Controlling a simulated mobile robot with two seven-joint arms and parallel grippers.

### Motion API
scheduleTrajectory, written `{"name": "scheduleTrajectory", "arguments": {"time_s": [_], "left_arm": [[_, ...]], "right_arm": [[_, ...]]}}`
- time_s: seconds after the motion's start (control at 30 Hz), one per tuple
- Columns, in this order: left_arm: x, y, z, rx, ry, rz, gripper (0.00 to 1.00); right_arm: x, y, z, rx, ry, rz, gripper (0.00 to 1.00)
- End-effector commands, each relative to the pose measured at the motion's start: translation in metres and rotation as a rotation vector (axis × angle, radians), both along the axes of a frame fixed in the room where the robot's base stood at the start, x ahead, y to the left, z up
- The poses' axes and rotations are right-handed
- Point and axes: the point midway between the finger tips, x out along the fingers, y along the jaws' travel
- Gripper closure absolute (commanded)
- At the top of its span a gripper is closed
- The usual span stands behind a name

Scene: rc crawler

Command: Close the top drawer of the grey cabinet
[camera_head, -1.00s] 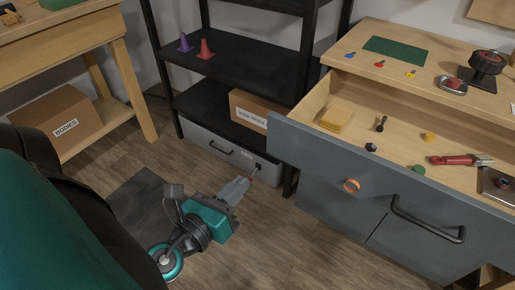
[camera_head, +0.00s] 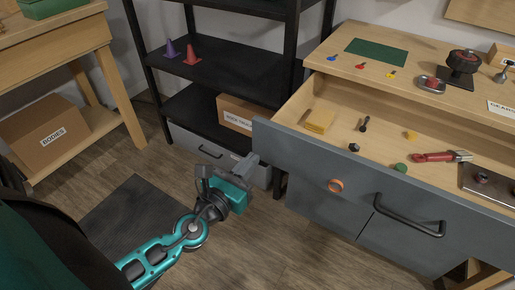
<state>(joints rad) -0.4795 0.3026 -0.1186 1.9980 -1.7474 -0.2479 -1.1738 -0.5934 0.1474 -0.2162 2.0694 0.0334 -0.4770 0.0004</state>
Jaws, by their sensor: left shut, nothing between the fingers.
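The grey cabinet's top drawer (camera_head: 312,160) stands pulled out at the right, with its grey front facing me. Its front carries an orange ring (camera_head: 335,185) and a black bar handle (camera_head: 408,216). Inside the drawer lie a yellow stack (camera_head: 320,121), a red-handled tool (camera_head: 440,156), a green piece (camera_head: 400,168) and other small parts. My left gripper (camera_head: 250,162) is shut and empty, and appears close to the left end of the drawer front. I cannot tell whether it touches. My right gripper is out of view.
A black shelf (camera_head: 215,65) with purple and red cones stands behind. A low grey drawer (camera_head: 205,147) is under it. A wooden table (camera_head: 65,45) with a box marked BODIES (camera_head: 45,128) stands at the left. Open floor lies in front of the cabinet.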

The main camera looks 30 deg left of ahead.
Motion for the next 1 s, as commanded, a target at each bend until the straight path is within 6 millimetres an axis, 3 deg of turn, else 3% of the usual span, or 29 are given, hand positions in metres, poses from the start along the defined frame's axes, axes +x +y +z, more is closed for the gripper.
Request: {"name": "scheduleTrajectory", "arguments": {"time_s": [0.1, 0.3, 0.8, 1.0], "left_arm": [[0.018, 0.0, 0.002, -0.003, -0.002, 0.002, 1.0], [0.035, 0.0, 0.0, -0.001, 0.0, 0.001, 1.0], [0.039, 0.0, 0.0, -0.001, 0.0, 0.0, 1.0], [0.056, 0.0, 0.001, -0.002, -0.002, 0.001, 1.0]], "right_arm": [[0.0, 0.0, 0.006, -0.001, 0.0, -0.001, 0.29], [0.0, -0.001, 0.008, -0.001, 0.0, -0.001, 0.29], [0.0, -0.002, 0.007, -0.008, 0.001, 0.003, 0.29], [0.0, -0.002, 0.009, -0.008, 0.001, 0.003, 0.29]]}}
